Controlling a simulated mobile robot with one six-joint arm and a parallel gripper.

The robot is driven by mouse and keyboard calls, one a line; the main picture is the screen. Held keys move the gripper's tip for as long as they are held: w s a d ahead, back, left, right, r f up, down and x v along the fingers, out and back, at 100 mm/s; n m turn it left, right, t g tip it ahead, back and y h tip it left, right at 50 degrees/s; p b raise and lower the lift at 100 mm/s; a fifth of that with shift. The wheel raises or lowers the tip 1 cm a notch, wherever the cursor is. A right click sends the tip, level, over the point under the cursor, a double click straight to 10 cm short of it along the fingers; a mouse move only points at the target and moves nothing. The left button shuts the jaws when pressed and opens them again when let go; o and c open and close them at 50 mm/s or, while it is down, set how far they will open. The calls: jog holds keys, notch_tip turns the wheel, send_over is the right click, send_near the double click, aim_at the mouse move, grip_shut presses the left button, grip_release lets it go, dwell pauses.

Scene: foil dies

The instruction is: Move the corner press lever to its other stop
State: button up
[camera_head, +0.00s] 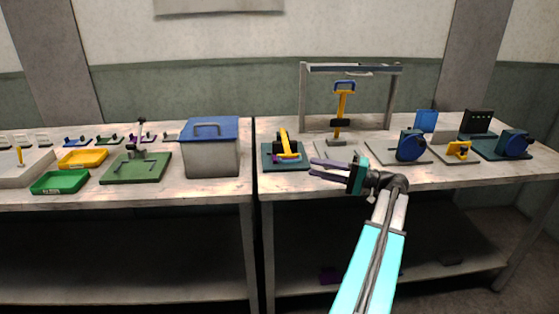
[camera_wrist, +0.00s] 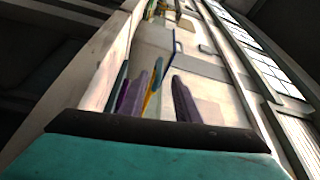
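A low press with a yellow lever (camera_head: 283,143) stands on a dark teal base (camera_head: 268,164) near the right table's left end. The lever leans up, with a purple part at its foot. A taller yellow press (camera_head: 340,105) with a blue handle stands behind on a grey plate. I cannot tell for certain which is the corner press. My gripper (camera_head: 312,168) is just right of the low press, its purple fingers apart and pointing left. In the wrist view my gripper (camera_wrist: 164,95) is open, with a yellow strip (camera_wrist: 153,98) showing beyond the fingers; contact is unclear.
A grey frame (camera_head: 303,100) surrounds the tall press. Blue round-bodied devices (camera_head: 411,146) and a small yellow clamp (camera_head: 458,149) sit to the right. A blue-lidded bin (camera_head: 212,158) stands left, across the gap between tables.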

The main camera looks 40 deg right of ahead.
aim_at(280, 158)
jog(key=shift+w, duration=0.1)
jog(key=p+x, duration=0.1)
jog(key=x, duration=1.2)
jog(key=shift+w+p, duration=0.15)
jog(key=shift+p, duration=0.15)
grip_shut()
